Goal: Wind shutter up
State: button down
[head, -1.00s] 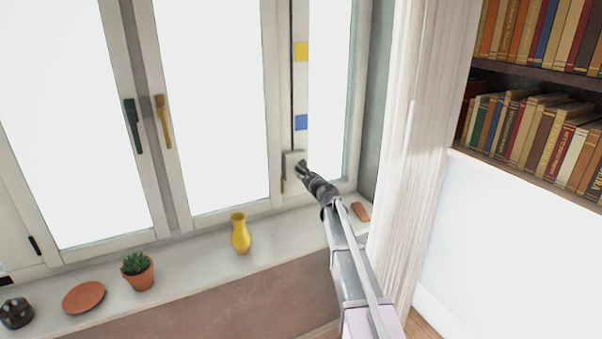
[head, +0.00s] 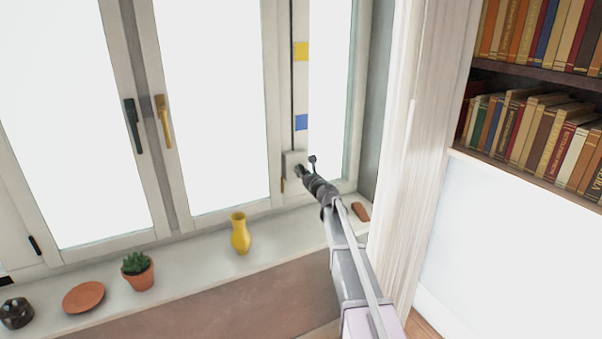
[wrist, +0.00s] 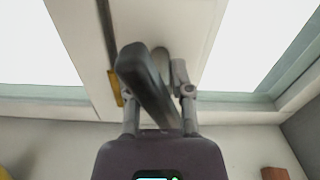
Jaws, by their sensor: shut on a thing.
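A small pale winder box (head: 291,160) sits low on the white window post, below a dark vertical strap or cord (head: 292,85). My gripper (head: 299,170) is at the front of this box, with a small dark knob-like end (head: 312,159) showing just above and right of it. In the wrist view a dark grey crank arm (wrist: 143,80) slants between the fingers of my gripper (wrist: 157,75). The gripper is shut on the crank; the exact grip point is partly hidden behind the bar. The window panes (head: 210,100) are bright, and no shutter shows over them.
The sill holds a yellow vase (head: 240,235), a potted plant (head: 137,272) and a reddish block (head: 361,211).

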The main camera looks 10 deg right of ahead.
jog(key=c, duration=0.5)
grip_release()
jog(key=shift+c, duration=0.2)
jog(key=shift+s, duration=0.1)
jog(key=v, duration=1.2)
